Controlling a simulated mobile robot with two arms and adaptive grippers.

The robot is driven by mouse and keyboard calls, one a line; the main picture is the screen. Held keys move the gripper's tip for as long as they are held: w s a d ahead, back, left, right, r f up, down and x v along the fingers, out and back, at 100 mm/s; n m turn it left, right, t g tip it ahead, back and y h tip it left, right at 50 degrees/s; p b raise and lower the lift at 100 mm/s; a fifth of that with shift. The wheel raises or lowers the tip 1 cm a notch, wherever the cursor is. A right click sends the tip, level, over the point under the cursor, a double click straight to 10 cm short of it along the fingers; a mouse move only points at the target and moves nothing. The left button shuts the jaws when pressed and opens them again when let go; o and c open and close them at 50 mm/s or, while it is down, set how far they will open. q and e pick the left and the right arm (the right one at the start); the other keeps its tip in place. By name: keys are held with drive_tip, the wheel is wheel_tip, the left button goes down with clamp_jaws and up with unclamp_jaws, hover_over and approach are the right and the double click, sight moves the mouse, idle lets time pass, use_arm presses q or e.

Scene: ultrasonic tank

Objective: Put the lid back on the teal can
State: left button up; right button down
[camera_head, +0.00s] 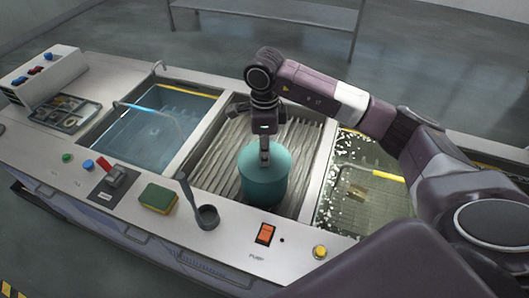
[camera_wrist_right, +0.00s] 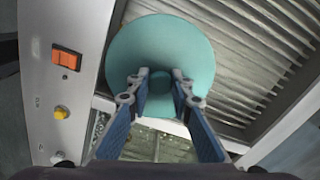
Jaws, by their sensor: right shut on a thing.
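The teal can (camera_head: 264,190) stands upright on the ribbed floor of the middle compartment in the head view. Its teal lid (camera_wrist_right: 160,40) shows as a round disc in the right wrist view, with a small knob (camera_wrist_right: 161,79) at its centre. My right gripper (camera_head: 264,159) points down over the can's top and is shut on the lid's knob; its fingers also show in the right wrist view (camera_wrist_right: 160,86). In the head view the lid appears level with the can's top; I cannot tell whether it is fully seated. My left gripper is not in view.
A water-filled basin (camera_head: 155,125) lies to the left, and a basin with white bubbles (camera_head: 365,190) to the right. On the front ledge are a green-yellow sponge (camera_head: 158,198), a dark cup with a handle (camera_head: 207,216), an orange switch (camera_head: 265,233) and a yellow button (camera_head: 320,251).

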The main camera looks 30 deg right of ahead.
drive_tip(key=c, duration=1.2)
unclamp_jaws()
drive_tip(key=shift+o, duration=0.2)
drive_tip(key=shift+r+p, duration=1.85)
drive_tip(key=shift+r, duration=1.6)
clamp_jaws()
